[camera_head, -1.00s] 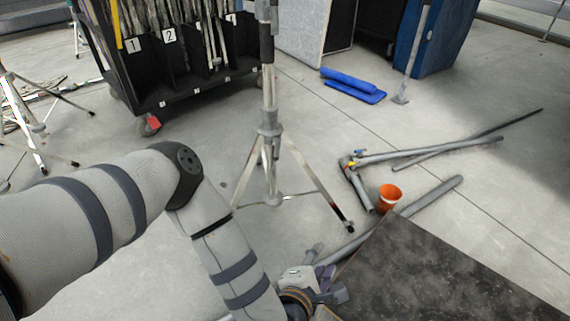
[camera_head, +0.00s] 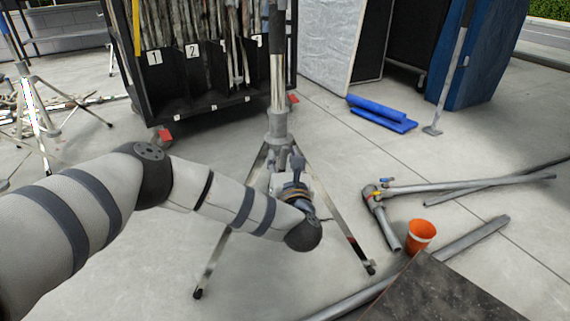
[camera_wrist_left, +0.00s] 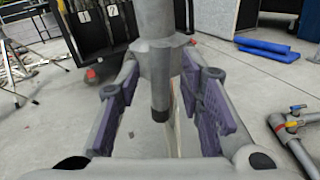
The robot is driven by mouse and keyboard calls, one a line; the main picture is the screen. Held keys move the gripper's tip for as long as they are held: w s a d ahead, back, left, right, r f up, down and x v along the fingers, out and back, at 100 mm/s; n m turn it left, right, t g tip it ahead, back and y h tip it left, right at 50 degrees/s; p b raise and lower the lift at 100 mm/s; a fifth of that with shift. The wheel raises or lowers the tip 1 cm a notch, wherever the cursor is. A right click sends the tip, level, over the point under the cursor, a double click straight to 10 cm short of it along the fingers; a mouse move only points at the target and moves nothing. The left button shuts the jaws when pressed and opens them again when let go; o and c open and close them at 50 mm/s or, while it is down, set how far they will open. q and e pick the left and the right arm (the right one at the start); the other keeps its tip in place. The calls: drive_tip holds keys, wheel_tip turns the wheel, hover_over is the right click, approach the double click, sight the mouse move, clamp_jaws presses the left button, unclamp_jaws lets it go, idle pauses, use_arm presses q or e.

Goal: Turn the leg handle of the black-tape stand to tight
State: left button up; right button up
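The stand (camera_head: 277,92) stands upright on its spread legs in the middle of the head view, with a dark band near the top of the picture. Its grey leg collar (camera_head: 277,128) also shows close up in the left wrist view (camera_wrist_left: 155,62). I cannot clearly make out the leg handle; a small knob sticks out at the collar's right in the wrist view. My left gripper (camera_head: 285,165) is just below the collar, in front of the legs. In the wrist view its purple-padded fingers (camera_wrist_left: 158,100) are apart, with the dark-ended centre tube (camera_wrist_left: 160,105) showing between them. My right gripper is out of view.
A black cart (camera_head: 215,90) with numbered slots stands behind the stand. Blue rolls (camera_head: 378,110) lie further back. Another stand (camera_head: 35,115) is at left.

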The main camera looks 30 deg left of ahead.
use_arm(q)
drive_tip(key=shift+c, duration=0.5)
clamp_jaws()
